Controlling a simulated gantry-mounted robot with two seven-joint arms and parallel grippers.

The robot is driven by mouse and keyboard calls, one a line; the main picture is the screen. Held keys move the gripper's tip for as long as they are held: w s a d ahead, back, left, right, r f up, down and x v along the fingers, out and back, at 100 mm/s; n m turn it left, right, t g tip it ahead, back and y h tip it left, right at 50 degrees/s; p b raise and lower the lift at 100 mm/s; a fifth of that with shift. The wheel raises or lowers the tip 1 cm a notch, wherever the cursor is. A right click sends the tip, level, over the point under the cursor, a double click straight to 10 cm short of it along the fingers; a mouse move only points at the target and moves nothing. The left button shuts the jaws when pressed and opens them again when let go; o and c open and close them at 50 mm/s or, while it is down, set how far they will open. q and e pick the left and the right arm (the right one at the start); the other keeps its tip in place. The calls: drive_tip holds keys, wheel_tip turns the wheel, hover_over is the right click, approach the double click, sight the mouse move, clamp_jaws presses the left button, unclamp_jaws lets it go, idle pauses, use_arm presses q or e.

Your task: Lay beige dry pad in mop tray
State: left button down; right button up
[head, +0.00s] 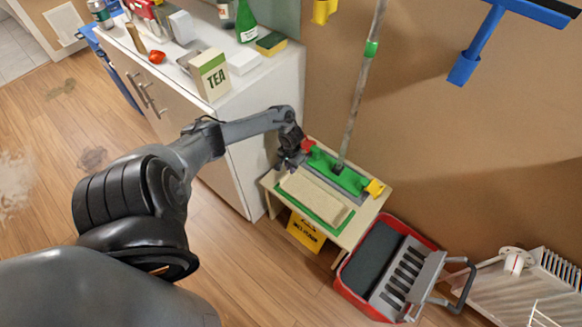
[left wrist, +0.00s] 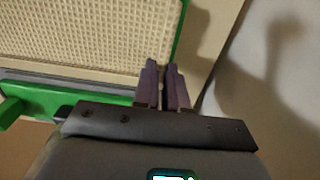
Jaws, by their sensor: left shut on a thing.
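The beige pad (head: 316,193) lies over the green tray (head: 318,218) on a small wooden stand; green edging shows along its near side. My left gripper (head: 291,160) is at the pad's far left corner. In the left wrist view the gripper's fingers (left wrist: 163,80) are nearly together at the corner of the beige pad (left wrist: 90,35), shut on its edge; the exact contact is hard to see. The green mop head (head: 340,175), with its pole upright, stands just behind the pad, with a red clip at its left end and a yellow one at its right.
A white cabinet (head: 245,150) stands close left of the stand, with a TEA box (head: 210,76) and other items on top. A red bucket with a grey wringer (head: 400,275) stands to the right. A yellow sign (head: 305,232) is under the stand. Wooden floor is free in front.

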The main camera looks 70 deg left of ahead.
use_arm(q)
drive_tip(key=shift+f, duration=0.35)
idle(0.5)
drive_tip(key=shift+f+b, duration=0.45)
idle(0.4)
drive_tip(key=c, duration=1.1)
unclamp_jaws()
drive_tip(key=shift+r, duration=0.1)
